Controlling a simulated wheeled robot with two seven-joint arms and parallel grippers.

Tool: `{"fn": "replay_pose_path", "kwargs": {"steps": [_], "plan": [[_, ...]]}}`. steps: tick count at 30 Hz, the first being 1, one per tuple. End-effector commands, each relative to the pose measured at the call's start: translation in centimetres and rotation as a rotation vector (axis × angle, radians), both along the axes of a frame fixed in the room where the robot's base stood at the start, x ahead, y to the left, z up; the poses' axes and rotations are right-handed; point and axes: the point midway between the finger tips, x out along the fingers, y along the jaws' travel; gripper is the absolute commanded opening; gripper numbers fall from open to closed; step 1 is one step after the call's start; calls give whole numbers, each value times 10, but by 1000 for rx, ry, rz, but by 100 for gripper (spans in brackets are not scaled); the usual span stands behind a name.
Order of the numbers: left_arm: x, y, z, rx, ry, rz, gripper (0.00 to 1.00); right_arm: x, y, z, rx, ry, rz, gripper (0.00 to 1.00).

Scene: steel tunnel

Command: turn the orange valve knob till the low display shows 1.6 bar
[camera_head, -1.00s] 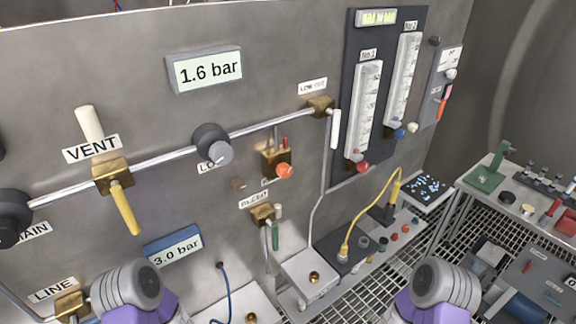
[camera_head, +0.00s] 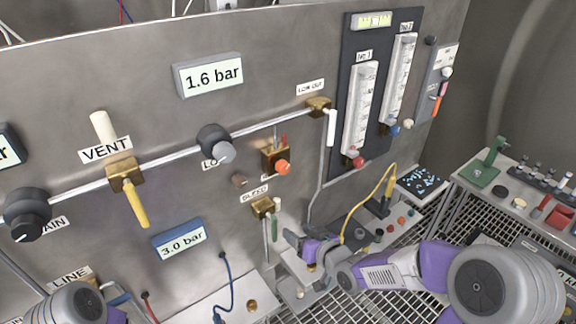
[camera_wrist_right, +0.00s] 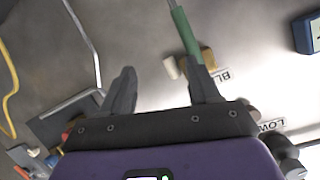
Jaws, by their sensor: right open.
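The orange valve knob (camera_head: 283,167) sits on a brass block on the steel panel, right of the black and grey LO knob (camera_head: 215,145). The grey-framed display (camera_head: 208,75) above reads 1.6 bar. A blue-framed display (camera_head: 180,240) lower down reads 3.0 bar. My right gripper (camera_head: 298,238) is open and empty, below and slightly right of the orange knob, apart from it. In the right wrist view its open fingers (camera_wrist_right: 163,88) show, the right finger overlapping the green bleed handle (camera_wrist_right: 184,30) in the picture. My left gripper is not in view; only its arm shows.
The bleed valve (camera_head: 263,206) is just below the orange knob. A yellow vent lever (camera_head: 136,208), a steel pipe and a flowmeter board (camera_head: 349,174) surround it. A yellow cable (camera_head: 375,197) and low shelf lie near my right arm.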

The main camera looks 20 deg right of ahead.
Motion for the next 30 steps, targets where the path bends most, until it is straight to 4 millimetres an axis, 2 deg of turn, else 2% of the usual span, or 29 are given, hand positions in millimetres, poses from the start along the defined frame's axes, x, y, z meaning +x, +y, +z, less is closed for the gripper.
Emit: {"fn": "replay_pose_path", "kwargs": {"steps": [1,3,6,9,14,24,30], "plan": [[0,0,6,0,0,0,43,1,-5,45,-21,-102,6,61],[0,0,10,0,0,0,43,-1,-8,89,-47,-208,21,61],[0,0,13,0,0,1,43,-8,-10,134,-79,-319,38,61],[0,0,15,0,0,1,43,-14,-10,160,-99,-384,50,61],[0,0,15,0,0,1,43,-10,-6,171,-108,-415,60,61],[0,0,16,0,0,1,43,37,11,170,-106,-412,59,61],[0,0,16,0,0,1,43,52,16,170,-106,-412,59,61]]}}
